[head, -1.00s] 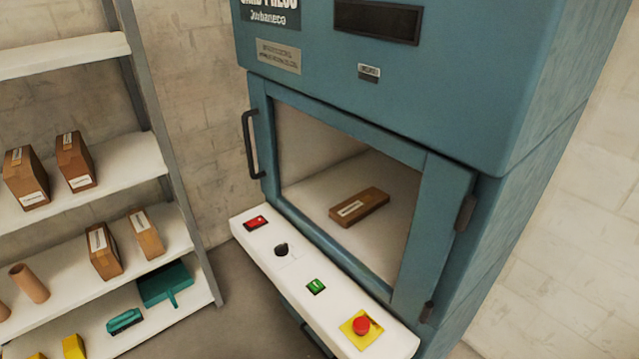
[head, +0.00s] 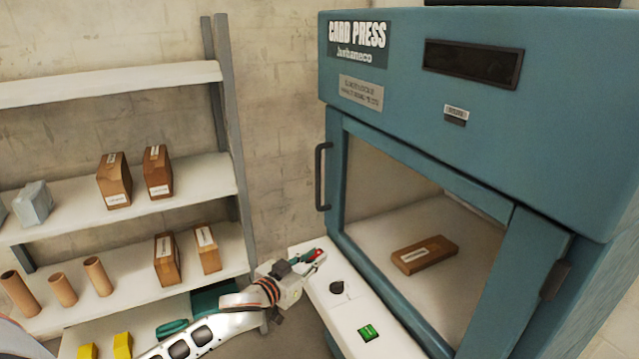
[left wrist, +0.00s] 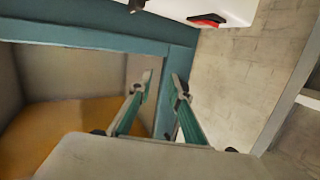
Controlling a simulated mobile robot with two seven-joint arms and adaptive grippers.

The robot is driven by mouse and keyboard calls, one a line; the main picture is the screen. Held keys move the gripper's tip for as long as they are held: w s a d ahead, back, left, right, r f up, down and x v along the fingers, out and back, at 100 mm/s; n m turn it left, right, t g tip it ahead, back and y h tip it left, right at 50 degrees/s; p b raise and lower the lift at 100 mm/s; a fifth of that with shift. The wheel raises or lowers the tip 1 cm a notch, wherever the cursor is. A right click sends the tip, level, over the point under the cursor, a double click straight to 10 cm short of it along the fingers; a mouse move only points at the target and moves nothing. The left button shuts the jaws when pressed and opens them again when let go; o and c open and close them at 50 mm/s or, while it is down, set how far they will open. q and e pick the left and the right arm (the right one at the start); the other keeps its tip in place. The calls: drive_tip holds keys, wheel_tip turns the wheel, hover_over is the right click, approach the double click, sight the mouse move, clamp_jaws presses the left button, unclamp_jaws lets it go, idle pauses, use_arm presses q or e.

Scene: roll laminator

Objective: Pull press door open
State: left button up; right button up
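The teal card press has a framed door (head: 335,195) with a see-through pane, and the door looks shut. A dark vertical handle (head: 320,178) is on the door's left edge. My left gripper (head: 313,257) is below the handle, at the left end of the white control panel, in front of the red switch (head: 317,254). In the left wrist view its two fingers (left wrist: 160,85) are apart with nothing between them. Teal press frame (left wrist: 100,36) shows beyond them there; I cannot make out the handle in that view. My right gripper is not in view.
The white control panel (head: 350,311) juts out below the door, with a black knob (head: 337,287) and a green switch (head: 368,333). A brown box (head: 424,255) lies inside the press. A shelf rack (head: 205,180) with boxes and tubes stands at left.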

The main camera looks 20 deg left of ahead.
use_arm(q)
drive_tip(key=n+t+y, duration=0.1)
drive_tip(key=t, duration=0.1)
approach(317, 181)
drive_tip(key=w, duration=0.3)
drive_tip(key=shift+w+d+b, duration=0.2)
drive_tip(key=shift+w+b, duration=0.05)
drive_tip(key=shift+w, duration=1.05)
drive_tip(key=shift+w+d+b, duration=0.15)
drive_tip(key=shift+w+b, duration=0.15)
drive_tip(key=shift+w, duration=1)
drive_tip(key=shift+w+d+b, duration=0.2)
drive_tip(key=shift+w+b, duration=0.05)
drive_tip(key=shift+w, duration=1)
clamp_jaws()
